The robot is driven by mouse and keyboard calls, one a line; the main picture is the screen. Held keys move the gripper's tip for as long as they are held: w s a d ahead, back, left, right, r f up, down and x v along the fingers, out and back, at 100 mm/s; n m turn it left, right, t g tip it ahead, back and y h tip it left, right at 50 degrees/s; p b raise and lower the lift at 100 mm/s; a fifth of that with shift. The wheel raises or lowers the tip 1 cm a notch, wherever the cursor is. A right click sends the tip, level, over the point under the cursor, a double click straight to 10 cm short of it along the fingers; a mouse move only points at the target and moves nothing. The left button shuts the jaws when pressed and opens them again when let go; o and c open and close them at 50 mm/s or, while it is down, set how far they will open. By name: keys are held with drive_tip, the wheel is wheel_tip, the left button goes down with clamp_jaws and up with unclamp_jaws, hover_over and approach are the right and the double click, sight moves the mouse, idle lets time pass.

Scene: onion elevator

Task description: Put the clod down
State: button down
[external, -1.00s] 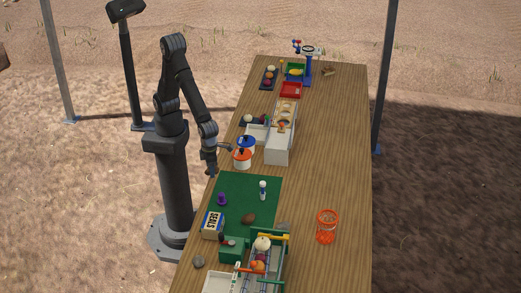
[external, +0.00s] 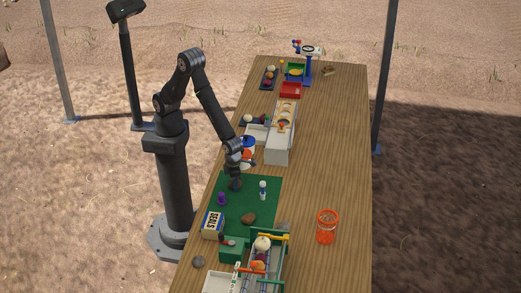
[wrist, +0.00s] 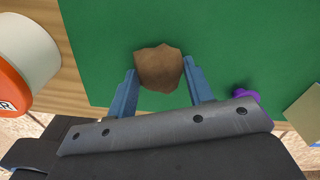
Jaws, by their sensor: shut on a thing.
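A brown, lumpy clod (wrist: 158,68) sits between the two blue fingers of my gripper (wrist: 160,76) in the wrist view, with the green mat (wrist: 245,40) behind it. My gripper is shut on the clod. In the external view my gripper (external: 235,184) points down over the upper left part of the green mat (external: 270,208). The held clod is hard to make out there. I cannot tell whether it touches the mat. Another brown lump (external: 248,218) lies lower on the mat.
A purple object (external: 221,199), a small white bottle (external: 263,191) and a SEALS box (external: 213,223) stand around the gripper. An orange and white pot (wrist: 25,55) is close on the left in the wrist view. An orange basket (external: 327,228) stands on the right; wood around it is clear.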

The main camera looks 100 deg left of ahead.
drive_tip(key=shift+f, duration=0.1)
drive_tip(key=c, duration=0.7)
unclamp_jaws()
drive_tip(key=shift+o, duration=0.2)
wheel_tip(320, 180, up, 12)
drive_tip(key=shift+r, duration=0.2)
drive_tip(key=shift+d, duration=0.1)
drive_tip(key=shift+f, duration=4.1)
